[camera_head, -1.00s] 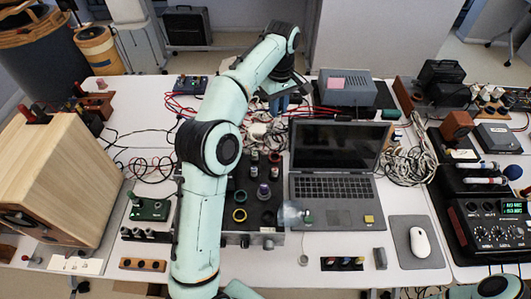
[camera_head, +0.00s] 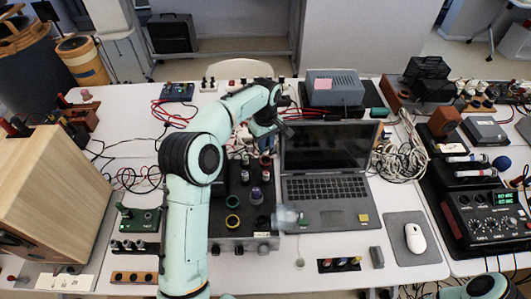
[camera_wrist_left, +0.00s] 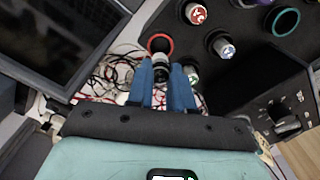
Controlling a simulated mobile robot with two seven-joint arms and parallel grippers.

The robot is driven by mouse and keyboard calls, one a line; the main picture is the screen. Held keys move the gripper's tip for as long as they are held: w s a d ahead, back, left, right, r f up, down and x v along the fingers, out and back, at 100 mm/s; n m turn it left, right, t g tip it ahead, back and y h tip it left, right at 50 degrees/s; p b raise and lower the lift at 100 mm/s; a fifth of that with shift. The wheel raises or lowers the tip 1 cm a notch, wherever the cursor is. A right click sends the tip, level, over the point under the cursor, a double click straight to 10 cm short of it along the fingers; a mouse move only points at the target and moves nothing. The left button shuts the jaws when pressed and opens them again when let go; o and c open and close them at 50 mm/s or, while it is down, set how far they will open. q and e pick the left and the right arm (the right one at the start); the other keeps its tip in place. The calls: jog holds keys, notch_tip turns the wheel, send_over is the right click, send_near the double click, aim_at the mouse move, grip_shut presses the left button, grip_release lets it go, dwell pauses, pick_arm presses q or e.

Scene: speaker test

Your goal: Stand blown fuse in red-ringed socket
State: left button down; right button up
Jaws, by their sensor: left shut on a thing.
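My left gripper (camera_head: 266,143) reaches over the back of the dark socket panel (camera_head: 246,212). In the left wrist view its blue fingers (camera_wrist_left: 162,85) are shut on a small cylinder with dark and pale bands, apparently the blown fuse (camera_wrist_left: 161,70). The red-ringed socket (camera_wrist_left: 160,37) shows just beyond the fuse's end, partly covered by it. I cannot tell whether the fuse touches the ring. My right gripper is out of view.
The open laptop (camera_head: 325,188) stands right of the panel. A yellow ring (camera_head: 232,221) and a green ring (camera_head: 232,201) are at the panel's left. Tangled cables (camera_wrist_left: 115,70) lie behind it. A wooden cabinet (camera_head: 50,195) stands left, a mouse (camera_head: 415,238) right.

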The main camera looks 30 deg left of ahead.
aim_at(266, 153)
pick_arm(q)
jog(key=shift+f, duration=2.4)
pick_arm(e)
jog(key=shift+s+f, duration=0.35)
pick_arm(q)
jog(key=shift+f, duration=0.1)
jog(key=shift+f, duration=0.25)
jog(key=c, duration=1)
grip_release()
jog(key=shift+r, duration=0.15)
notch_tip(266, 153, up, 12)
jog(key=shift+r+p, duration=0.1)
jog(key=shift+p, duration=0.55)
jog(key=shift+r, duration=0.15)
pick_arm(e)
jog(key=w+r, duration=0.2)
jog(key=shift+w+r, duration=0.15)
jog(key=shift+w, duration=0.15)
